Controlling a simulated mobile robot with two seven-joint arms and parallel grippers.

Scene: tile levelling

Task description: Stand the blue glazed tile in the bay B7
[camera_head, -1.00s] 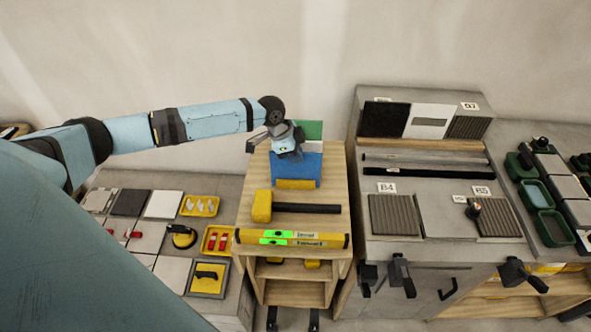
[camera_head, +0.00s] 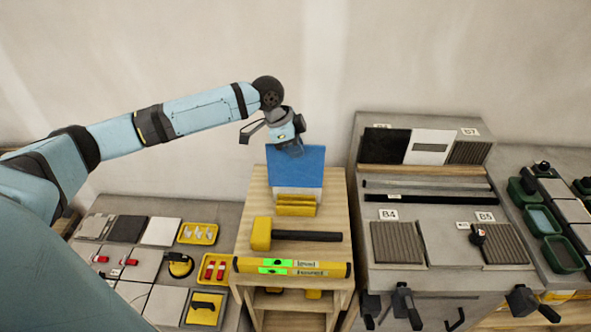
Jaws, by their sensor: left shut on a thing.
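The blue glazed tile (camera_head: 297,162) is upright above the wooden stand in the middle. My left gripper (camera_head: 290,146) is shut on its top edge from above. A white area (camera_head: 297,191) shows directly under the blue; I cannot tell whether it is part of this tile or another one behind. Yellow supports (camera_head: 296,206) stand below it on the stand. The bay labelled B7 (camera_head: 467,152) is at the back right of the grey bench, a ribbed grey face beside a white tile (camera_head: 429,147). My right gripper is not in view.
The wooden stand (camera_head: 336,221) also carries a yellow-headed mallet (camera_head: 262,233) and a yellow level (camera_head: 292,267). Tiles and yellow trays lie at left.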

